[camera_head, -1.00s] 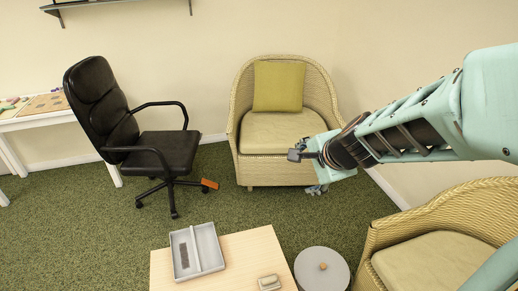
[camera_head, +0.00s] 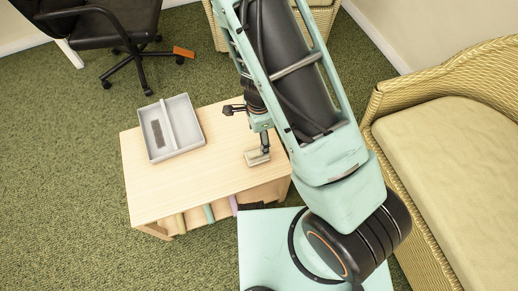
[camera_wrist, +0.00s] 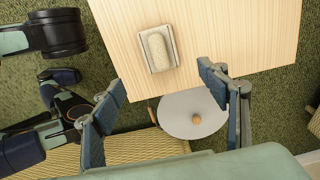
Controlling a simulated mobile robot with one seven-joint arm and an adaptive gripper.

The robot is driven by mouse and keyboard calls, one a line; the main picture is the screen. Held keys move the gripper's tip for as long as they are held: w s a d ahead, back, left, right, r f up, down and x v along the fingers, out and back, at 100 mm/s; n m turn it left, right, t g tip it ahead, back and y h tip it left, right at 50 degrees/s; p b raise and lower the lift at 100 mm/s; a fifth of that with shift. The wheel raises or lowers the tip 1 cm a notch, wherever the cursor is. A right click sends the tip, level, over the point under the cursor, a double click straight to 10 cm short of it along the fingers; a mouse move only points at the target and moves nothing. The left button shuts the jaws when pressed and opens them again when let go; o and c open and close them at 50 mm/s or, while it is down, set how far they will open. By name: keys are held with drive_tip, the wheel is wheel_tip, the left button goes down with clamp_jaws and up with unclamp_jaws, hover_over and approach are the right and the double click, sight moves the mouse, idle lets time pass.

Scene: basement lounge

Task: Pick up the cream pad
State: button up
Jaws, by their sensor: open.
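The cream pad (camera_wrist: 158,48) is a rounded, oblong piece in the wrist view. In the head view the pad and holder (camera_head: 257,157) show small near the table's right edge, partly hidden by my arm. My gripper (camera_wrist: 158,82) is open and empty in the wrist view, its fingers spread to either side below the pad in the picture. In the head view my gripper (camera_head: 264,142) is just above the pad, largely hidden by its own links.
A grey divided tray (camera_head: 185,146) with a dark strip stands on the table's left part. A round grey lid-like top with a knob (camera_wrist: 190,105) is beside the table. A wicker sofa (camera_head: 450,130) is at right, a black office chair (camera_head: 100,25) at upper left.

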sight(257, 151)
drive_tip(key=f+b, duration=0.1)
drive_tip(key=f, duration=0.3)
drive_tip(key=f+b, duration=0.1)
drive_tip(key=shift+s+f+b, duration=0.25)
drive_tip(key=shift+f+b, duration=0.05)
drive_tip(key=shift+f, duration=0.1)
drive_tip(key=f+b, duration=0.1)
drive_tip(key=f, duration=0.1)
drive_tip(key=f+b, duration=0.1)
drive_tip(key=f, duration=0.1)
drive_tip(key=f+b, duration=0.1)
drive_tip(key=f, duration=0.1)
drive_tip(key=shift+w+a, duration=0.25)
drive_tip(key=shift+a, duration=0.05)
drive_tip(key=shift+r, duration=0.15)
drive_tip(key=c, duration=1.4)
drive_tip(key=shift+o, duration=0.2)
wheel_tip(257, 151, up, 10)
drive_tip(key=p, duration=0.5)
